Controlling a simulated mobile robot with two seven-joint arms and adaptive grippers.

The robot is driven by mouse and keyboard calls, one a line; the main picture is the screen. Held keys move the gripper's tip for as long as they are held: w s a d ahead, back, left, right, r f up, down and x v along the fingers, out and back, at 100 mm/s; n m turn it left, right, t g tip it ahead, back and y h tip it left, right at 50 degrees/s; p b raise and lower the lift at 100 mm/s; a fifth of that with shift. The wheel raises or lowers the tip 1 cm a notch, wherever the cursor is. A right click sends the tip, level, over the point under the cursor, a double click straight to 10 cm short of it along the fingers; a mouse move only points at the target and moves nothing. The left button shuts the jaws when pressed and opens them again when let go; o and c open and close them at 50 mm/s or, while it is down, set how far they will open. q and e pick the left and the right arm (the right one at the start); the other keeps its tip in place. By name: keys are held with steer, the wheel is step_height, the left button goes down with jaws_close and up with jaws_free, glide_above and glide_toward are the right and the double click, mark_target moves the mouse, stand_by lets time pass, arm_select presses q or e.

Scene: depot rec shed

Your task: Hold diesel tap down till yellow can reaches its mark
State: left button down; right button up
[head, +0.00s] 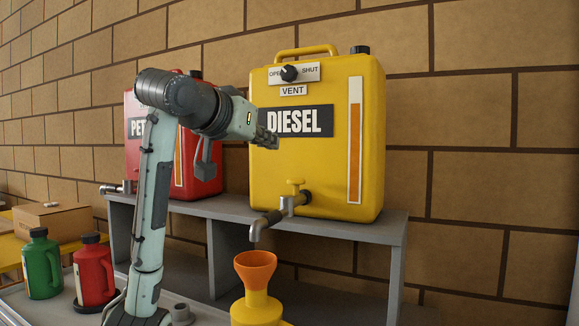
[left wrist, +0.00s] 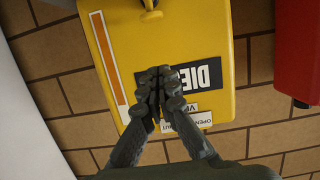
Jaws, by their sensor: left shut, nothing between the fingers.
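The yellow diesel container (head: 318,165) stands on a grey shelf. Its tap (head: 290,205) has a small yellow lever (head: 295,187) and a grey spout (head: 258,228). The yellow can (head: 257,309), with an orange funnel (head: 255,268) in its neck, stands under the spout. No stream shows; the can's lower part is cut off and I see no mark. My left gripper (head: 270,139) is shut and empty in front of the DIESEL label (head: 305,122), above and left of the tap. In the left wrist view its fingertips (left wrist: 158,82) overlap the label. My right gripper is out of view.
The vent knob (head: 289,73) sits between OPEN and SHUT lettering. A level strip (head: 355,140) runs down the diesel container. The red petrol container (head: 200,160) is partly behind my left arm. Green (head: 41,265) and red (head: 93,272) cans stand lower left, near a cardboard box (head: 50,220).

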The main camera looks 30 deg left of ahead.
arm_select(q)
glide_above(296, 187)
steer(key=s, duration=0.3)
steer(key=shift+w+a+f, duration=0.1)
steer(key=shift+w+f, duration=0.05)
steer(key=shift+f, duration=0.45)
steer(key=shift+w+a+f, duration=0.1)
steer(key=shift+f, duration=0.5)
steer(key=f, duration=0.3)
steer(key=shift+w+f, duration=0.1)
steer(key=shift+w, duration=0.25)
steer(key=shift+f, duration=0.5)
steer(key=shift+s, duration=0.15)
